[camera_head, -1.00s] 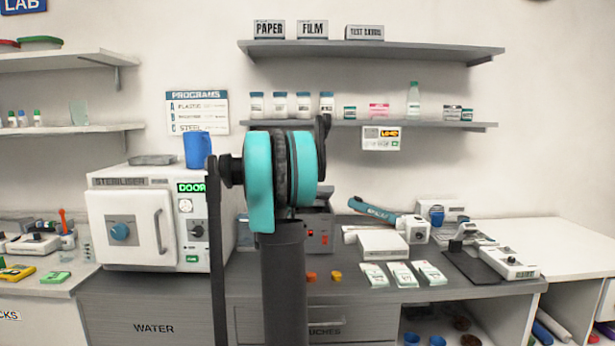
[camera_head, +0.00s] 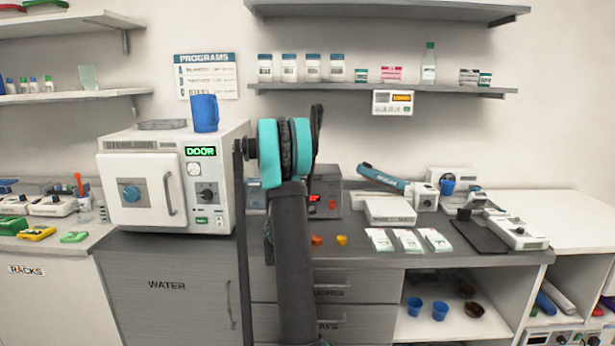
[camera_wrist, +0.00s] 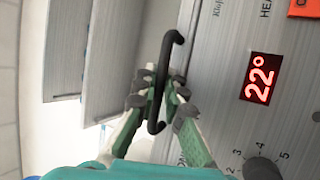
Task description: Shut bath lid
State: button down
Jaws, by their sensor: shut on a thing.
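The bath (camera_head: 326,186) is a grey box with a red display on the counter, partly hidden behind my arm in the head view. In the wrist view, its grey face (camera_wrist: 225,60) shows a red "22°" readout (camera_wrist: 262,77) and a dark dial (camera_wrist: 262,168). My gripper (camera_wrist: 160,88) is shut on a black bar handle (camera_wrist: 168,62) beside that face. The head view hides my gripper behind the arm. How far the lid is open cannot be told.
The white steriliser (camera_head: 150,185) stands left of the bath, with a blue cup (camera_head: 204,113) on top. Orange (camera_head: 317,240) and yellow (camera_head: 342,240) small items lie in front of the bath. White packets (camera_head: 408,240) and a white box (camera_head: 390,210) lie to the right.

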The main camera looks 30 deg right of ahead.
jog(key=shift+s+f, duration=0.2)
jog(key=c, duration=1.9)
grip_release()
jog(key=shift+w, duration=0.1)
jog(key=s+a, duration=0.3)
jog(key=a, duration=0.1)
jog(key=s+a+f, duration=0.1)
jog(key=s+a, duration=0.2)
jog(key=a, duration=0.2)
jog(key=s+a+f, duration=0.1)
jog(key=s+a, duration=0.2)
jog(key=a, duration=0.1)
jog(key=shift+a+f, duration=0.15)
jog(key=shift+a, duration=0.2)
